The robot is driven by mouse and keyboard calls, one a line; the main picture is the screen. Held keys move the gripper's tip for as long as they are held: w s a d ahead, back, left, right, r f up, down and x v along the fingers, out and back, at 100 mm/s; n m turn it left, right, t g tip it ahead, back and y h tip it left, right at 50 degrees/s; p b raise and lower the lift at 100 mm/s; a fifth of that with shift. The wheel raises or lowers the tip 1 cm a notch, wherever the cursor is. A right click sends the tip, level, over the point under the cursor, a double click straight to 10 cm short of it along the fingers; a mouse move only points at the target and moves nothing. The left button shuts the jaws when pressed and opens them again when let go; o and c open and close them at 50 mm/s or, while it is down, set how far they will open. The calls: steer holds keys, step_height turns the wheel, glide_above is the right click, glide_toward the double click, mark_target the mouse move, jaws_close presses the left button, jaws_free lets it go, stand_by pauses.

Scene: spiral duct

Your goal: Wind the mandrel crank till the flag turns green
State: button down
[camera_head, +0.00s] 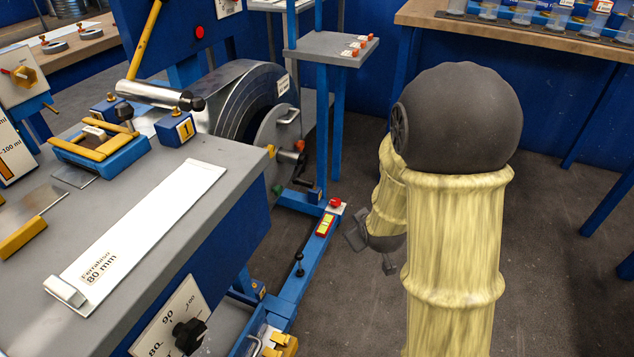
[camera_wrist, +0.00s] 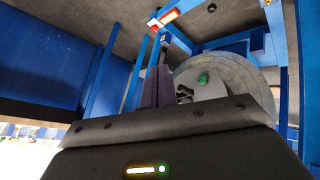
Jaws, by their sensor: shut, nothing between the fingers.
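A green piece (camera_head: 277,190) shows low beside the disc. In the wrist view the disc (camera_wrist: 228,88) is behind and right of the fingers, with a green piece (camera_wrist: 203,79) on it. I cannot tell which part is the flag. My gripper (camera_wrist: 158,80) is shut and empty, apart from the disc. In the head view it is mostly hidden behind my arm.
A blue floor frame (camera_head: 295,285) with a red box (camera_head: 325,225) runs below the disc. A grey shelf (camera_head: 330,47) on blue posts stands just behind. The left bench (camera_head: 220,165) carries a white strip and yellow-blue clamps. Open floor lies around my arm.

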steer(key=s+r+m+g+p, duration=0.1)
steer(key=s+r+m+g, duration=0.2)
steer(key=s, duration=0.4)
steer(key=s+r+m+g+p, duration=0.1)
steer(key=s+r+m+g, duration=0.1)
steer(key=s, duration=0.6)
steer(key=shift+r+m+g, duration=0.4)
steer(key=shift+r+m, duration=0.15)
steer(key=shift+m, duration=0.05)
